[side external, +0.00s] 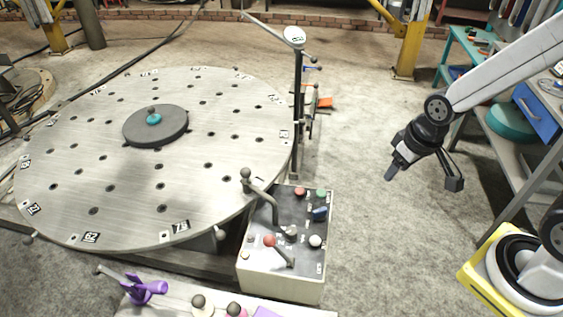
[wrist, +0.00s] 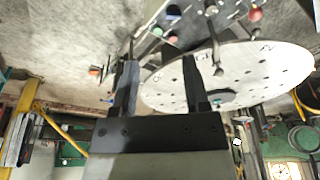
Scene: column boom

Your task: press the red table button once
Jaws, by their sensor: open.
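The control box (side external: 255,278) stands beside the round metal table (side external: 90,185). The red button (side external: 300,190) is a small dome on the far part of its black top panel, just left of a green button (side external: 321,192). In the wrist view, which looks upside down, the red button (wrist: 173,38) shows near the top, next to the green button (wrist: 157,31). My gripper (side external: 391,172) hangs in the air to the right of the box, clear of the button. In the wrist view my gripper (wrist: 161,62) has its two fingers apart with nothing between them.
A lever with a red knob (side external: 269,240) and a tall bent handle (side external: 246,174) rise from the box's left side. A blue switch (side external: 320,213) and a white knob (side external: 316,241) are on the panel. A dark post (side external: 297,110) stands behind. Bare floor lies right of the box.

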